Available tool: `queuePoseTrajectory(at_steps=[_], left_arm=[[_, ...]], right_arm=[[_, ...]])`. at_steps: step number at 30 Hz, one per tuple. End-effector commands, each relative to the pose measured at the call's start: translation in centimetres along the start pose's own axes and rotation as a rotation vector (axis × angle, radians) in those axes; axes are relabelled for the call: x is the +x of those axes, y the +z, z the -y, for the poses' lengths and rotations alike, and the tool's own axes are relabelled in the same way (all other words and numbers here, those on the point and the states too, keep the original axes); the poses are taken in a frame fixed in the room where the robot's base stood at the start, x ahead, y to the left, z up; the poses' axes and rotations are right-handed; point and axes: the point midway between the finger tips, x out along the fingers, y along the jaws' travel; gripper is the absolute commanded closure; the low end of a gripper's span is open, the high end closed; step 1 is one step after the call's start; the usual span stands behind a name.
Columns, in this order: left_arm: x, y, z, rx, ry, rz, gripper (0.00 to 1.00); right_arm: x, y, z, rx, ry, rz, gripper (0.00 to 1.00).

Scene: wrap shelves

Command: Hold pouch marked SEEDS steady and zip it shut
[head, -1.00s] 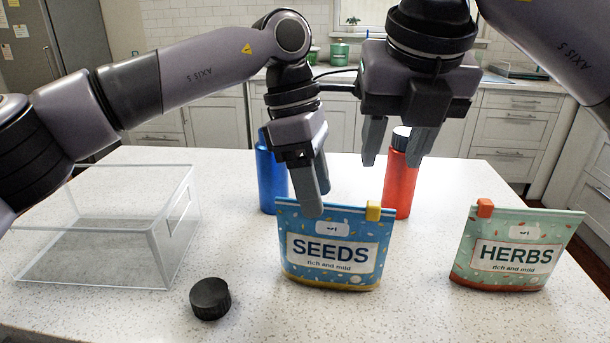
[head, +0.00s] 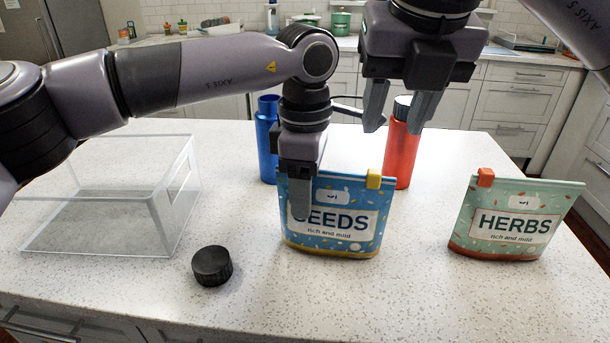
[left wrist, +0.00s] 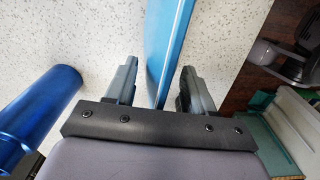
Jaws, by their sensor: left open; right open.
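The blue SEEDS pouch (head: 345,222) stands upright on the counter, its printed front toward me. Its yellow zip slider (head: 374,179) sits near the right end of the top edge. My left gripper (head: 301,205) is open at the pouch's left part, one finger in front of the label and covering the first letter. In the left wrist view, the pouch (left wrist: 168,45) runs edge-on between the open fingers (left wrist: 157,78), with a gap visible on both sides. My right gripper (head: 396,126) is open and empty, above and right of the slider, in front of the red bottle.
A green HERBS pouch (head: 515,222) with an orange slider stands at right. A blue bottle (head: 267,140) and a red bottle (head: 402,150) stand behind. A clear box (head: 150,238) is at left, a black lid (head: 211,265) front left.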

Motion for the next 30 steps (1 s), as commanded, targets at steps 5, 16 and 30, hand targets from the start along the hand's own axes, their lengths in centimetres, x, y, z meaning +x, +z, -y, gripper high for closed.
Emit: queuePoseTrajectory(at_steps=[5, 16, 30], left_arm=[[0.0, 0.0, 0.0, -0.001, 0.000, 0.000, 0.46], [0.0, 0.0, 0.0, -0.001, -0.001, 0.000, 1.00], [-0.1, 0.0, 0.0, 0.000, 0.000, 0.001, 1.00]], right_arm=[[0.0, 0.0, 0.0, 0.000, 0.000, 0.000, 0.57], [0.1, 0.0, 0.1, -0.011, 0.011, -0.007, 0.53], [3.3, -0.7, 1.8, -0.444, 0.456, -0.082, 0.53]])
